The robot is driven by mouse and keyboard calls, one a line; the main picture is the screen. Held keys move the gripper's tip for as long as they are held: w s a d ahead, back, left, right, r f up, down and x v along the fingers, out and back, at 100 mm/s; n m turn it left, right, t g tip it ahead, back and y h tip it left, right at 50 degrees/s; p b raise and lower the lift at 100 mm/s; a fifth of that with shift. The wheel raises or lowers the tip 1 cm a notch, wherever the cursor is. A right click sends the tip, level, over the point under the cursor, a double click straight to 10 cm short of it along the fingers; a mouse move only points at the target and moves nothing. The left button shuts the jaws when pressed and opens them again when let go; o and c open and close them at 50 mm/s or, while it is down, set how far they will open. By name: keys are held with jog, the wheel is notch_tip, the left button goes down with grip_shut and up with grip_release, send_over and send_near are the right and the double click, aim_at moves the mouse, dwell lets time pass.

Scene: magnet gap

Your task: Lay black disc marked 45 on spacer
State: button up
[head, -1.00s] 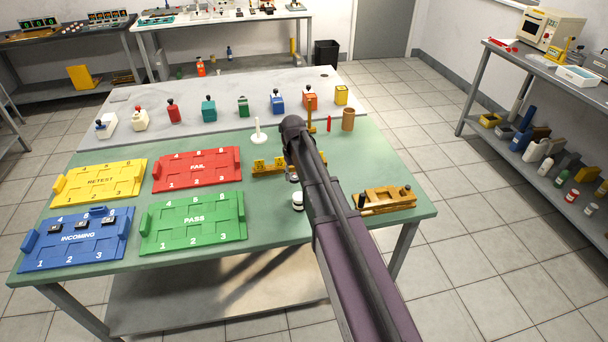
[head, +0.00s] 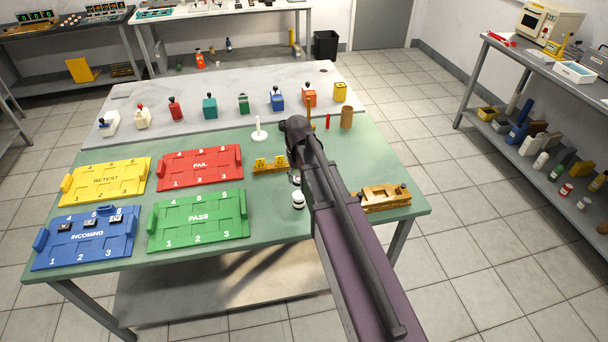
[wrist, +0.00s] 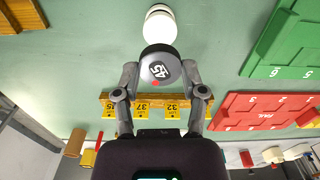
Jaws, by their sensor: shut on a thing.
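My gripper (wrist: 160,72) is shut on the black disc marked 45 (wrist: 159,66), which has a white label and a small red mark on its edge. In the wrist view a round white piece, apparently the spacer (wrist: 160,25), shows just beyond the disc, partly covered by it. In the head view this white piece with a dark band (head: 298,198) stands on the green table, just in front of my gripper. My arm hides most of the gripper and disc there. I cannot tell the height of the disc above the table.
A yellow rack (wrist: 150,107) with tags 45, 37 and 32 lies near the gripper. A wooden fixture (head: 385,197) is at right. Green PASS (head: 197,220), red FAIL (head: 199,168), yellow RETEST (head: 105,180) and blue INCOMING (head: 86,238) trays fill the left.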

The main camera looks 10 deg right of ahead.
aim_at(299, 195)
jog(key=shift+f+b, duration=2.8)
jog(key=shift+f, duration=0.2)
jog(key=o, duration=1.2)
jog(key=shift+c, duration=0.2)
jog(key=c, duration=0.5)
